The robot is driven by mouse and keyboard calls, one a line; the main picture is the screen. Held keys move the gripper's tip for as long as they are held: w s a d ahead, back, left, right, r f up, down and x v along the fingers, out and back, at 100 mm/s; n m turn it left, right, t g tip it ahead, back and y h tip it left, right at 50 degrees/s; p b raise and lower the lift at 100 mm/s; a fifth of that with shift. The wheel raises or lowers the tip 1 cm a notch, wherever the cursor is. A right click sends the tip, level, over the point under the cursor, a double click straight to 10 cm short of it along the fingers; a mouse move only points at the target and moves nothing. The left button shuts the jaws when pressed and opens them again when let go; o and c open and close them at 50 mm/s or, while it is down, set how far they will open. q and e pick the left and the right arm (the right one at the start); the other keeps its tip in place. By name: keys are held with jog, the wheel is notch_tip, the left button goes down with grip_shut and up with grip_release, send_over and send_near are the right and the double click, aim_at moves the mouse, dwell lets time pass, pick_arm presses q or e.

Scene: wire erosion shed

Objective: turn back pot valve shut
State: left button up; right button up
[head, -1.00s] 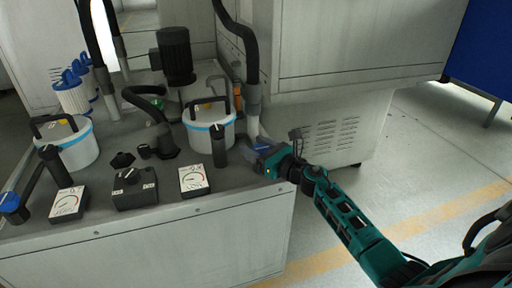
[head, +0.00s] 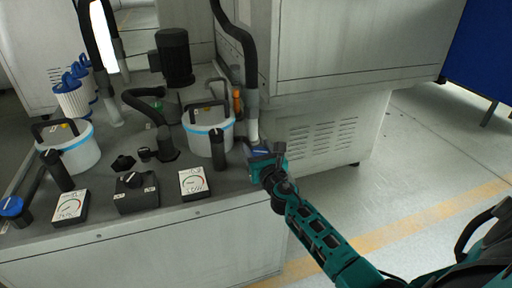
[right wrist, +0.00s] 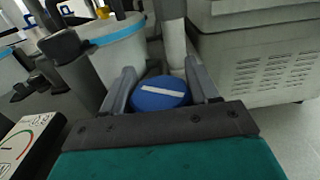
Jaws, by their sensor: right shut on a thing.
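The valve's round blue knob (right wrist: 160,93) with a white bar across its top sits between my right gripper's fingers in the right wrist view. My right gripper (head: 262,152) is shut on this knob, one finger on each side, at the right edge of the bench top. In the head view the gripper mostly hides the knob. The white pot (head: 208,140) with a blue band and black handle stands just left of it. A second, similar pot (head: 72,157) stands at the far left. My left gripper is not in view.
A black upright post (head: 218,155) stands close left of the gripper, beside a gauge (head: 194,184). A grey hose end (head: 252,100) comes down just behind. Another blue knob (head: 11,206) is at the left. Open floor (head: 420,160) lies right of the bench.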

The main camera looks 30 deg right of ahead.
jog(key=m+h, duration=0.1)
jog(key=h, duration=0.1)
jog(key=m+g+h, duration=0.1)
jog(key=m+h, duration=0.1)
jog(key=shift+d+g, duration=0.1)
jog(key=shift+g, duration=0.2)
jog(key=m+g+h, duration=0.2)
jog(key=h, duration=0.1)
jog(key=shift+s+d+f+m+h+b, duration=0.1)
jog(key=shift+s+d+m+h+b, duration=0.1)
jog(key=shift+m+h+b, duration=0.15)
jog(key=shift+d+m+g+h+b, duration=0.1)
jog(key=shift+m+g+h+b, duration=0.25)
jog(key=shift+m+g+h, duration=0.65)
jog(key=m+g+h, duration=0.1)
jog(key=g+b, duration=0.1)
jog(key=g, duration=0.1)
jog(key=shift+s+d+m+h, duration=0.15)
jog(key=shift+s+m+h, duration=0.05)
jog(key=shift+m+h, duration=0.15)
jog(key=shift+s+m+g+h+b, duration=0.15)
jog(key=shift+m+g+h+b, duration=0.35)
jog(key=shift+g, duration=0.4)
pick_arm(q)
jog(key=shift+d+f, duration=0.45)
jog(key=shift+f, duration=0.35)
pick_arm(e)
jog(key=shift+d+m+g, duration=0.1)
jog(key=shift+m+g, duration=0.3)
